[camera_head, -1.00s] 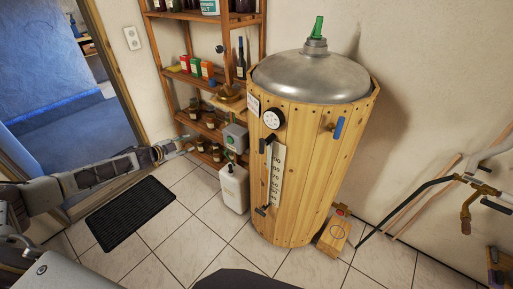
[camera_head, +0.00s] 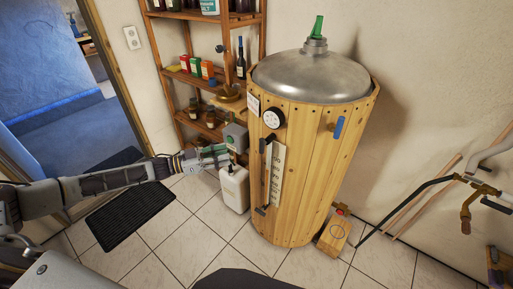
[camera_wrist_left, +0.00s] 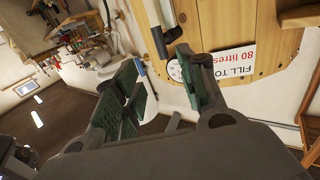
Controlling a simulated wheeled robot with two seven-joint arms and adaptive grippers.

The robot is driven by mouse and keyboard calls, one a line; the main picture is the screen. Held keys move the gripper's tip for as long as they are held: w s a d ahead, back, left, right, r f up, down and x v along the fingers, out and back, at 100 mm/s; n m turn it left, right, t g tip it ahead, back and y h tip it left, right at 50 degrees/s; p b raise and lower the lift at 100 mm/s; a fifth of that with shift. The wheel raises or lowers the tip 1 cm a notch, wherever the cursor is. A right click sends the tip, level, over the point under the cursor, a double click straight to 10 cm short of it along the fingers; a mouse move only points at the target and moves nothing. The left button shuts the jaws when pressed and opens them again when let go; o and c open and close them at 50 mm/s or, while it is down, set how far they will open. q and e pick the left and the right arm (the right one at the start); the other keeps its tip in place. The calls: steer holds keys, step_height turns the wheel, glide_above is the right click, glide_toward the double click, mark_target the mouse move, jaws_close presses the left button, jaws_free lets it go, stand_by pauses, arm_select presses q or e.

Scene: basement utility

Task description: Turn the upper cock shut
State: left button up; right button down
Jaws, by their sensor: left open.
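The wooden tank (camera_head: 312,190) with a metal dome stands in the middle of the head view. A sight gauge with a pale scale (camera_head: 277,175) runs up its front. The upper cock (camera_head: 268,143), with a dark handle, is at the gauge's top, below the round dial (camera_head: 273,119). The lower cock (camera_head: 262,210) is at its bottom. My left gripper (camera_head: 226,151) is open and empty, left of the tank and apart from the upper cock. In the left wrist view, a dark handle, apparently the upper cock (camera_wrist_left: 160,40), shows beyond the open fingers (camera_wrist_left: 162,62).
Wooden shelves (camera_head: 204,95) with jars stand behind. A blue-handled tap (camera_head: 338,128) is on the tank's right. Tiled floor is clear in front.

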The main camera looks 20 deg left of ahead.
arm_select(q)
steer(key=p, duration=0.1)
glide_toward(264, 144)
steer(key=shift+w+d+f, duration=0.65)
steer(key=shift+w+d, duration=0.7)
steer(key=shift+w, duration=0.25)
steer(key=shift+x, duration=1.65)
arm_select(e)
steer(key=shift+s+a+r, duration=0.2)
steer(key=shift+a+r, duration=0.15)
steer(key=shift+a, duration=0.1)
steer(key=shift+s+a+r, duration=0.2)
steer(key=shift+a+r, duration=0.1)
steer(key=shift+a, duration=0.15)
arm_select(q)
steer(key=shift+c, duration=0.2)
jaws_close()
arm_select(e)
steer(key=shift+w, duration=0.15)
